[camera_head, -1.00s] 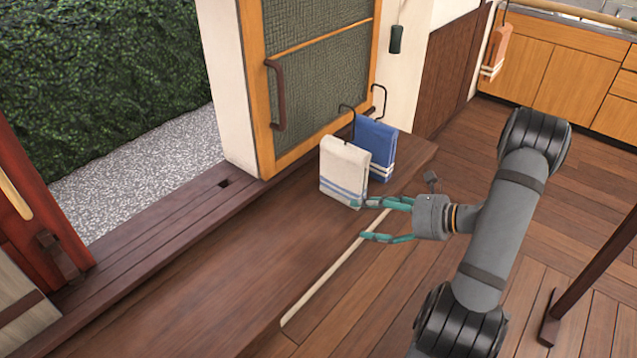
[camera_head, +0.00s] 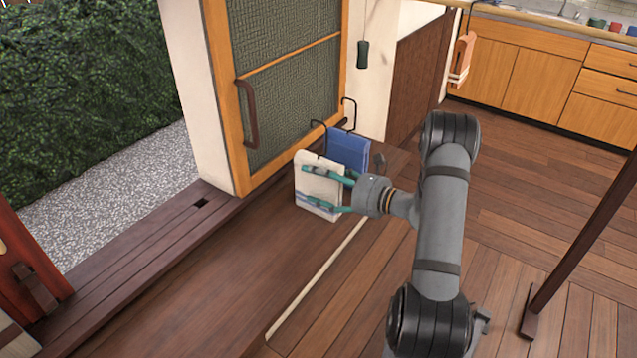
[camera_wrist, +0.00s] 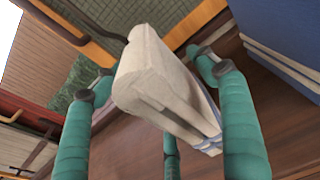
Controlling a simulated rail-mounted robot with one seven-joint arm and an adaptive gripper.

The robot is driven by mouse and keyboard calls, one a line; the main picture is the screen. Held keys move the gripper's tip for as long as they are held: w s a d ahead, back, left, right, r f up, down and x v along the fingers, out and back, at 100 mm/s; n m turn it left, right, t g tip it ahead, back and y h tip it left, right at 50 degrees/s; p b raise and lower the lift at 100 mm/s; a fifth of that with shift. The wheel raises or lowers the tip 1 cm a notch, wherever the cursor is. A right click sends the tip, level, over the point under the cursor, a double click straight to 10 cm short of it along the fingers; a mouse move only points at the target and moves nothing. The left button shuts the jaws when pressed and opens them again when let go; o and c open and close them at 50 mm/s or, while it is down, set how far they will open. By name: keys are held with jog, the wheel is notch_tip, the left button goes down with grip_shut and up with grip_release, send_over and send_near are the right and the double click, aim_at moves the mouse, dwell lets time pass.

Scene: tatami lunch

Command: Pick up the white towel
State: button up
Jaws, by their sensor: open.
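The white towel (camera_head: 312,183) with blue stripes near its lower edge hangs folded from a dark hook, in front of the door. In the wrist view the white towel (camera_wrist: 155,75) lies between the spread teal fingers. My gripper (camera_head: 325,188) is open at the towel, with its fingers reaching over the towel's right side in the head view. In the wrist view my gripper (camera_wrist: 155,90) has fingers to the left and right of the towel and one below. I cannot tell whether any finger touches it.
A blue towel (camera_head: 348,147) hangs close behind the white one; it also shows at the right of the wrist view (camera_wrist: 285,35). The wooden door (camera_head: 290,85) with a brown handle stands behind. An orange towel (camera_head: 462,58) hangs at the back. The wooden step (camera_head: 190,285) in front is clear.

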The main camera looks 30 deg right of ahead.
jog(key=shift+w+a+f, duration=0.1)
jog(key=shift+w+a, duration=0.15)
jog(key=shift+w, duration=0.2)
jog(key=shift+c, duration=0.5)
jog(key=c, duration=1.1)
jog(key=shift+c, duration=0.5)
